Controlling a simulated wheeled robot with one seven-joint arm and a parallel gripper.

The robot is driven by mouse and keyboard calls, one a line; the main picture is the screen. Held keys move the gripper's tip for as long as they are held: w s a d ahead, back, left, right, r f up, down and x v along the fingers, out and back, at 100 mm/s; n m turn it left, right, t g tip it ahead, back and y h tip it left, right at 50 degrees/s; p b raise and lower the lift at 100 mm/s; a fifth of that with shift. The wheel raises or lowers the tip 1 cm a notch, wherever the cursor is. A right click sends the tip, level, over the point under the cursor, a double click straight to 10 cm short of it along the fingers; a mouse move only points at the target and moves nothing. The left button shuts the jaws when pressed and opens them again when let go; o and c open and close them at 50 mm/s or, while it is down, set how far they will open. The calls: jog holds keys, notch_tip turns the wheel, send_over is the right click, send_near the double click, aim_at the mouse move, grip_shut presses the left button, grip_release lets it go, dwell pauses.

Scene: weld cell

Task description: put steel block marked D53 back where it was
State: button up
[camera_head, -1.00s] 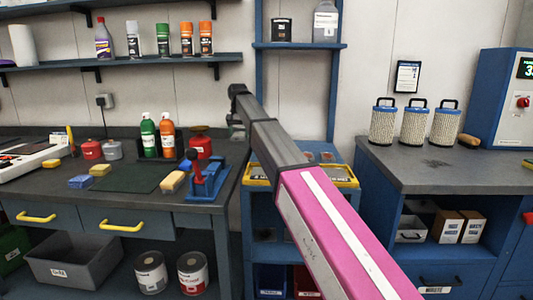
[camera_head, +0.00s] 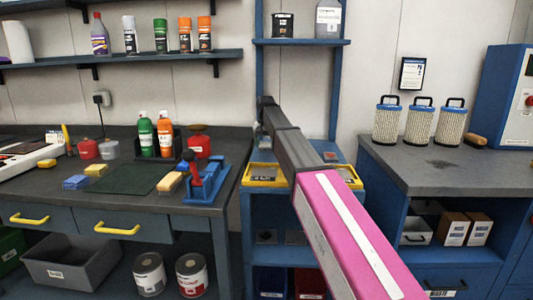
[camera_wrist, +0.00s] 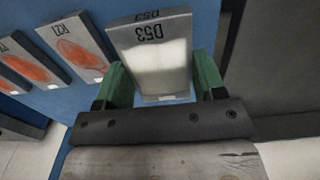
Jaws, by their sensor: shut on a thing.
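The steel block marked D53 (camera_wrist: 152,60) is a flat grey plate with black lettering, which reads upside down in the wrist view. My gripper (camera_wrist: 160,82) is shut on it, one green finger at each side edge. I cannot tell whether D53 touches that surface. In the head view, my arm's far end is in front of the blue rack (camera_head: 346,100); the held block is not discernible there.
The blue rack carries a yellow tray (camera_head: 262,184) at bench height. The left bench (camera_head: 226,157) holds bottles, red cans and a blue-red fixture (camera_head: 207,178). The right bench (camera_head: 435,172) has several filter canisters (camera_head: 420,122) at the back and bare room in front.

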aim_at(266, 157)
jog(key=shift+d+f, duration=0.25)
jog(key=shift+f, duration=1.9)
jog(key=shift+f, duration=0.1)
jog(key=o, duration=1.4)
jog(key=shift+o, duration=0.2)
notch_tip(266, 157, up, 11)
jog(key=shift+w+r, duration=0.1)
jog(key=shift+r, duration=0.5)
